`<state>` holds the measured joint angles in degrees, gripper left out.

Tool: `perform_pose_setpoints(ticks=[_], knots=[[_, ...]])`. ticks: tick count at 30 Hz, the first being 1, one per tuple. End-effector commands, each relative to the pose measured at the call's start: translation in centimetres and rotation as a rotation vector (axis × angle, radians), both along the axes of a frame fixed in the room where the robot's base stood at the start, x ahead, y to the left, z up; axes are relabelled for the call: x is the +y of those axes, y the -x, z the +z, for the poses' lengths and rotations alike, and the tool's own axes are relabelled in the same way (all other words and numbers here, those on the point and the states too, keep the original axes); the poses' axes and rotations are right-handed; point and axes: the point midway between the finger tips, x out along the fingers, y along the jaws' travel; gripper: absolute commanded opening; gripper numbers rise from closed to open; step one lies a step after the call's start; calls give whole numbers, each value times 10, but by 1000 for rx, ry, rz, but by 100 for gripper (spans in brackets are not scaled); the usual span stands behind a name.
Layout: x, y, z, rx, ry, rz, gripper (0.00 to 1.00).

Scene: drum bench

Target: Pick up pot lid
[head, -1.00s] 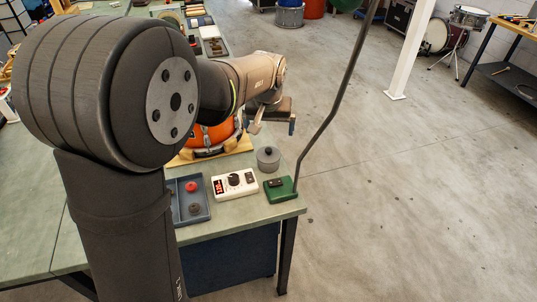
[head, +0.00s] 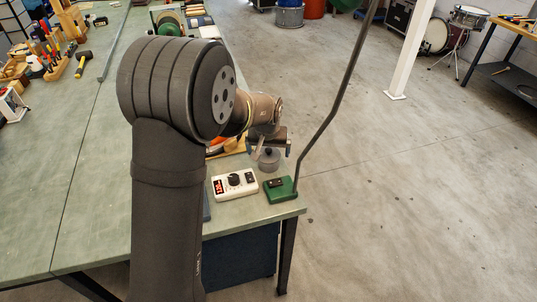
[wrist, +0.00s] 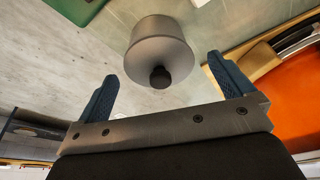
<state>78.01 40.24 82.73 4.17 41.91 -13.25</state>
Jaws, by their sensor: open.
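The small grey pot (head: 269,164) stands on the green bench top near its right edge, partly behind my gripper in the head view. In the wrist view its lid (wrist: 160,55) shows a black knob (wrist: 160,77) facing toward my gripper. My gripper (head: 271,146) is open above the pot. In the wrist view its two blue fingers (wrist: 162,68) stand apart to either side of the knob, with nothing between them gripped. I cannot tell the exact height gap.
A white box with a dial and red display (head: 235,184) and a green box with a black rod (head: 279,189) stand close in front of the pot. An orange drum (wrist: 287,95) is beside it. Open floor (head: 400,210) lies right of the bench.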

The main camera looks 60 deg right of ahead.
Motion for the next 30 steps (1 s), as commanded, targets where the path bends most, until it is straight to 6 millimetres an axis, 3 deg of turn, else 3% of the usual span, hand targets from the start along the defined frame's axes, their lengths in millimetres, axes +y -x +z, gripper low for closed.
perform_pose_setpoints(ticks=[5,12,13,23,26,30], knots=[[0,0,0,-1,2,0,98],[0,0,0,0,1,0,53],[0,0,0,0,1,0,51],[0,0,2,-1,2,0,51],[-1,0,12,-1,4,0,51],[-1,0,38,-1,6,0,51]])
